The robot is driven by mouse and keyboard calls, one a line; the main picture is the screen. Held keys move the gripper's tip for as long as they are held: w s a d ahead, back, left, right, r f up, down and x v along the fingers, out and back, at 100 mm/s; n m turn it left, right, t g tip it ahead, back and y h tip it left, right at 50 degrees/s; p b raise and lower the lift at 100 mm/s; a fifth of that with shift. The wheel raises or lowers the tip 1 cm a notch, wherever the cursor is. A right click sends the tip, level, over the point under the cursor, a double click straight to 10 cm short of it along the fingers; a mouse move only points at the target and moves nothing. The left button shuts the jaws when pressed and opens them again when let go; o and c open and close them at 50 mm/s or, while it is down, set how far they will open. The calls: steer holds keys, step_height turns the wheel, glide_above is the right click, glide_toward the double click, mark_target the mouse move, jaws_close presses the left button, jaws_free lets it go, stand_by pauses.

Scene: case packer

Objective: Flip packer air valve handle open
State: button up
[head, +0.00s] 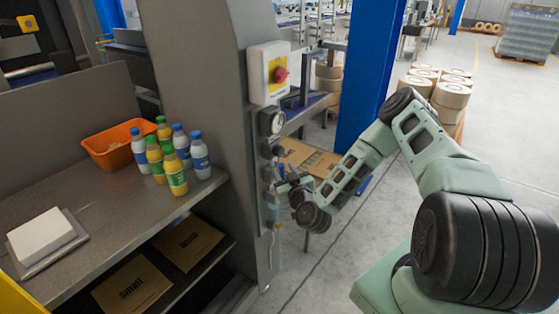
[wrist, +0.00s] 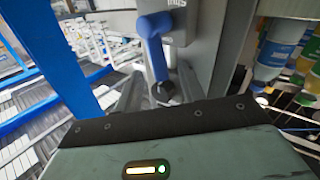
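The valve's blue handle (wrist: 156,52) shows in the wrist view, with a rounded blue end at the top and a dark tip near my gripper. My gripper (wrist: 160,88) has grey fingers on either side of the handle's dark tip. They look apart, and I cannot tell whether either touches it. In the head view my gripper (head: 282,190) is close against the air unit on the grey column. The handle is too small and covered to make out there.
Above the valve on the column are a pressure gauge (head: 276,122) and a red switch (head: 280,74) on a yellow-and-white box. Bottles (head: 174,168) and an orange bin (head: 112,150) stand on the shelf to the left. A blue post (head: 368,75) stands behind my arm.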

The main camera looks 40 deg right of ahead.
mark_target(283, 169)
steer(key=shift+p+x, duration=0.45)
steer(key=shift+x, duration=1.95)
jaws_close()
